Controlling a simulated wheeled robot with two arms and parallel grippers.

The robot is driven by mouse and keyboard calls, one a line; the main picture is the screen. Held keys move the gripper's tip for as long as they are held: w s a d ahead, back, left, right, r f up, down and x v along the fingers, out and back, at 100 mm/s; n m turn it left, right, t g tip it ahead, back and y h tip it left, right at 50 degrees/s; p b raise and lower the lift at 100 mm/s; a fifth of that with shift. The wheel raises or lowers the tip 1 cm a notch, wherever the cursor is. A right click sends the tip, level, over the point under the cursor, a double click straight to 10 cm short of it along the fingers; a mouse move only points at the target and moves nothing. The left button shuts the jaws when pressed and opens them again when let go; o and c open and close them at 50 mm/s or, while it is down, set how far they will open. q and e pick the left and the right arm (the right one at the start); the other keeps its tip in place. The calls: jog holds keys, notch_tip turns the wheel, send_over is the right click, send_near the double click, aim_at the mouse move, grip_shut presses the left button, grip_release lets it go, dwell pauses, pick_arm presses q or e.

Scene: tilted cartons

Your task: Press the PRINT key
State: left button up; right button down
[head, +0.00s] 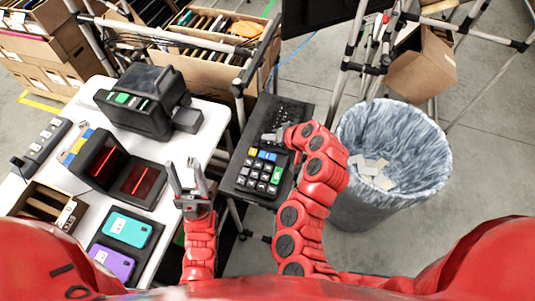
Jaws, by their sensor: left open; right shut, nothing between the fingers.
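A dark keypad panel (240,188) lies beside the white table, with a yellow key, blue keys, rows of pale keys, and green keys toward its right side. The key labels are too small to read, so I cannot tell which one is PRINT. My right gripper (268,137) is shut and empty over the panel's upper part, above the yellow and blue keys. I cannot tell whether it touches the panel. My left gripper (187,178) is open and empty, left of the panel, near the table's right edge.
The white table (205,120) carries a black printer-like machine (148,100), a scanner with red lights (103,165), a teal phone (128,229) and a purple phone (112,262). A grey bin (345,205) stands right of my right arm. Cartons (423,70) and metal frames stand behind.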

jog(key=b, duration=0.6)
send_near(262, 152)
jog(key=shift+x, duration=2.35)
jog(key=shift+w+a+r, duration=0.1)
jog(key=shift+w+r, duration=0.05)
jog(key=shift+r, duration=0.1)
jog(key=shift+f+b, duration=0.35)
jog(key=shift+f, duration=0.1)
